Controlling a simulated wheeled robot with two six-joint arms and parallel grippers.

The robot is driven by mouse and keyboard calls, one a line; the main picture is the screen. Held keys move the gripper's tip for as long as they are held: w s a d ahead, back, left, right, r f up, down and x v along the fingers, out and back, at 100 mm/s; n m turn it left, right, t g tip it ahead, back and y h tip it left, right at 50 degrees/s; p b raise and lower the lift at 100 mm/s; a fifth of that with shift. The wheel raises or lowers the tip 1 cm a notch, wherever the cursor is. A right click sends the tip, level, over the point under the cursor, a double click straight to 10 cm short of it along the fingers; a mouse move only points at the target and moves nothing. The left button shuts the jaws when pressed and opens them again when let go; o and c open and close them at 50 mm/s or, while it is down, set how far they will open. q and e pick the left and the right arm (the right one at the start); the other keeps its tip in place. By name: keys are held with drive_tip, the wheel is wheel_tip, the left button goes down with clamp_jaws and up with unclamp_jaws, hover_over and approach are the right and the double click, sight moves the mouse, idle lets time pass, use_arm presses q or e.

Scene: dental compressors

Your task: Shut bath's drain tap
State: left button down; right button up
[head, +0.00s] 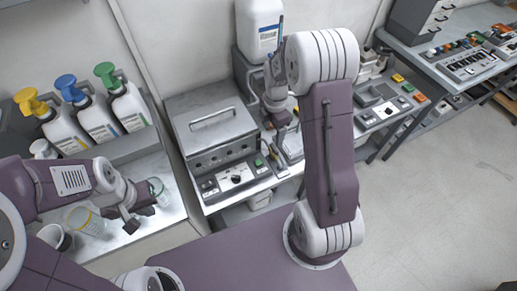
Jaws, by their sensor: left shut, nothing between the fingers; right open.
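The bath (212,117) is a grey metal box with a handled lid, which is closed, on the bench in the middle of the head view. Its front carries a panel (235,180) with a black knob and a green button. I cannot make out the drain tap; the bath's right side is partly covered by my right wrist. My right gripper (281,126) is open and points down just right of the bath; whether it touches anything is unclear. My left gripper (137,209) is shut and empty at the left, over the side counter beside a clear beaker (158,190).
Pump bottles with yellow, blue and green tops (75,92) stand at the left. Cups and another beaker (86,221) are below my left wrist. A large white canister (259,30) stands behind my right wrist. Benches with control panels (386,105) lie right; the floor there is clear.

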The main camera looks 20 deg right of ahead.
drive_tip(key=d+f, duration=0.1)
drive_tip(key=d, duration=0.1)
hover_over(274, 148)
drive_tip(key=f, duration=0.4)
drive_tip(key=shift+a+f, duration=0.15)
drive_tip(key=shift+a, duration=0.05)
drive_tip(key=f, duration=0.4)
drive_tip(key=shift+w+d+p, duration=0.1)
drive_tip(key=shift+d+p, duration=0.25)
drive_tip(key=shift+d, duration=0.05)
drive_tip(key=shift+a, duration=0.25)
drive_tip(key=c, duration=1.4)
use_arm(q)
drive_tip(key=shift+d+r, duration=0.4)
drive_tip(key=shift+d, duration=0.1)
use_arm(e)
drive_tip(key=shift+o, duration=0.2)
